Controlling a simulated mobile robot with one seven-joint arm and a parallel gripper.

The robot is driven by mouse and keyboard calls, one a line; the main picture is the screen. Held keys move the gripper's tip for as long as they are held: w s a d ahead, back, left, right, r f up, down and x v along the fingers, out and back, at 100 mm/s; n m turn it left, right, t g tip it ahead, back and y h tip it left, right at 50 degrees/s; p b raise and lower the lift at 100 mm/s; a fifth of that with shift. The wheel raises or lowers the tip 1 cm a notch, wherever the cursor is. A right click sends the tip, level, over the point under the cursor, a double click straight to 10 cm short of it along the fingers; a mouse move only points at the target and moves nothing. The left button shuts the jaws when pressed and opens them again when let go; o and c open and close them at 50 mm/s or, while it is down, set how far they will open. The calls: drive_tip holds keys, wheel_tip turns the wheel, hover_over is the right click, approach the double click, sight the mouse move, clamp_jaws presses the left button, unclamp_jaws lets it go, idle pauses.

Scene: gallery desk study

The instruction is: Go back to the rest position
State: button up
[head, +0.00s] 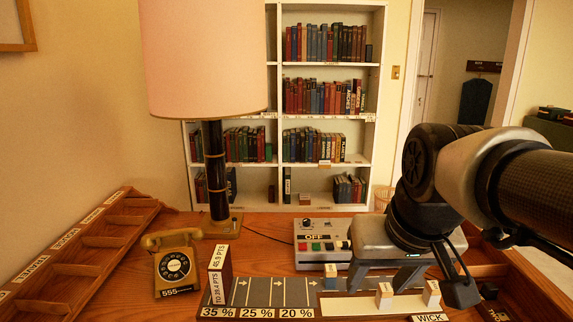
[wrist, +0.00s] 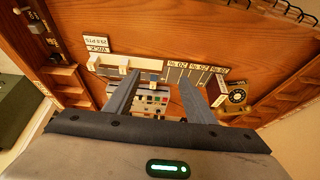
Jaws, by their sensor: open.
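My gripper (head: 382,279) hangs over the right part of the desk, fingers pointing down, open with nothing between them. In the wrist view its two fingers (wrist: 159,75) are spread apart over the desk. Below or near it is a labelled board (head: 262,293) marked 35 %, 25 % and 20 %.
A tan telephone (head: 174,262), a labelled upright block (head: 220,275) and a tall lamp (head: 215,160) are left. Wooden compartment trays line the left (head: 100,245) and right (head: 530,285) edges. A bookcase (head: 273,90) stands behind.

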drive_tip(key=s+f, duration=0.3)
drive_tip(key=s, duration=0.3)
wheel_tip(320, 180, up, 12)
drive_tip(key=p, duration=1.2)
drive_tip(key=shift+t, duration=0.3)
drive_tip(key=shift+f, duration=0.1)
